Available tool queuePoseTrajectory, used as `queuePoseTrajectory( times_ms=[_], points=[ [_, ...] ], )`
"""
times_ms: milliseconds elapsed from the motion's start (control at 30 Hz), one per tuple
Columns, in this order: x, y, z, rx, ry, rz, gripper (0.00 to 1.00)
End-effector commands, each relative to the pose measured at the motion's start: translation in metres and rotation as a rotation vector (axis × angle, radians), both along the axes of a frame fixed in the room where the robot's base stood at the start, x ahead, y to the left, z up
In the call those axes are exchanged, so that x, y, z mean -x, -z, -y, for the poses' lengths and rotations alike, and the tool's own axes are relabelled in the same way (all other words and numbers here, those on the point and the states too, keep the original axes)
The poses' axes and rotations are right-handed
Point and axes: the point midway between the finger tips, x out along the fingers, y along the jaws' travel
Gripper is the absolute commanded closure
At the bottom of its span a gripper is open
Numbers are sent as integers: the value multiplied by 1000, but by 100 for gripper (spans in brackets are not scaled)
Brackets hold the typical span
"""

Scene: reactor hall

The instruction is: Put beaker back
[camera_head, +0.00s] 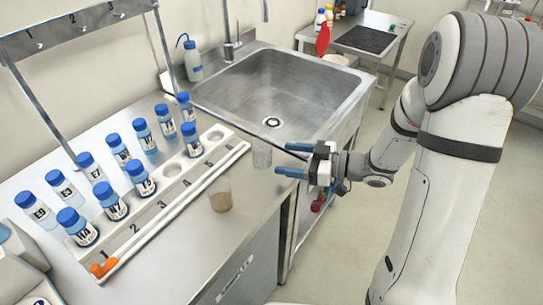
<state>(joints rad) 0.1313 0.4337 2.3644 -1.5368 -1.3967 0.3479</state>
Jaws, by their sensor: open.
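A white numbered rack (150,221) runs along the counter with several blue-capped bottles, some in it and some behind. The steel sink (270,90) lies behind the beakers; a wash bottle (192,61) stands at its left. An orange object (103,268) lies at the rack's near end.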

Motion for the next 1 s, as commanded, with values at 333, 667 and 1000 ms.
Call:
queuePoseTrajectory(
  times_ms=[333,667,1000],
  points=[
    [7,-5,30,0,1,0,31],
    [-39,-11,48,223,269,89,31],
    [-65,-51,154,648,954,-21,31]
  ],
)
